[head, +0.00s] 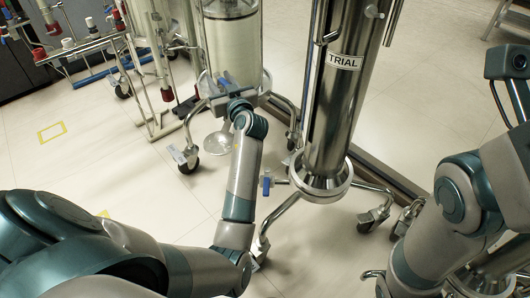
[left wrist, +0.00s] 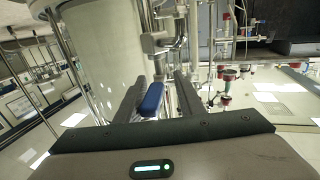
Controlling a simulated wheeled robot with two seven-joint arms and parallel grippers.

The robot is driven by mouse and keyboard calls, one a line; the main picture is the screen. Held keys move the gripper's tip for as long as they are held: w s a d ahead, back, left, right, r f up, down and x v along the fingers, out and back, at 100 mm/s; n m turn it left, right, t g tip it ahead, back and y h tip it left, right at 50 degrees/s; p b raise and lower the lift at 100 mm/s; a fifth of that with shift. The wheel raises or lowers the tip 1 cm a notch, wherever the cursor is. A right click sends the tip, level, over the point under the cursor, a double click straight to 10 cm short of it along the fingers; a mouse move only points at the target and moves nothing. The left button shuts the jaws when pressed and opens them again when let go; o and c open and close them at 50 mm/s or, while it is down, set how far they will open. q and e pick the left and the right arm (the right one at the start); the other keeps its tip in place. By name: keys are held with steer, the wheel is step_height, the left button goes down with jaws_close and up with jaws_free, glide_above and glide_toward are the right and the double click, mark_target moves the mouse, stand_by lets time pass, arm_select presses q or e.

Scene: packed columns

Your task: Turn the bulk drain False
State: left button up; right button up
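A clear column (head: 232,45) with pale contents stands upright on a wheeled frame. A blue valve handle (head: 225,79) is at its lower end, and it also shows in the left wrist view (left wrist: 152,99). My left gripper (head: 231,88) is at this handle. In the left wrist view its two fingers (left wrist: 160,92) are apart, with the handle between them, nearer the left finger; a gap shows on the right. Contact is unclear. A second blue handle (head: 266,187) is low beside the steel column (head: 340,100) labelled TRIAL. My right arm is at the right; its fingers are not seen.
The steel column stands close to the right of my left forearm. Wheeled frame legs and casters (head: 188,160) spread over the floor. Piping with red-capped fittings (head: 166,94) stands at the left. The tiled floor (head: 70,165) at left is mostly clear.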

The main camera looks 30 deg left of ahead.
arm_select(q)
steer(key=shift+s+a+r+m+t+h+p, duration=0.1)
steer(key=shift+s+a+m+t+h+p, duration=0.05)
steer(key=shift+m+t+h+p, duration=0.7)
steer(key=shift+s+a+f+m+t+h+p, duration=0.15)
steer(key=shift+m+t+h+p, duration=0.5)
steer(key=shift+p, duration=0.55)
steer(key=shift+s+a+r+m+t+h+p, duration=0.15)
steer(key=shift+m+t+h+p, duration=0.4)
steer(key=shift+t+p, duration=0.35)
steer(key=shift+s+d, duration=0.2)
steer(key=shift+d, duration=0.05)
steer(key=p+v, duration=0.4)
steer(key=v, duration=1.3)
steer(key=w+d+f+m+g+h+p, duration=0.1)
steer(key=d+f+m+h+p, duration=0.4)
steer(key=d+p, duration=0.9)
steer(key=shift+d+f+m+g+h+p, duration=0.45)
steer(key=shift+f+h+p, duration=0.8)
steer(key=shift+f+h, duration=0.65)
steer(key=shift+a+f+y, duration=0.1)
steer(key=shift+f+y, duration=0.15)
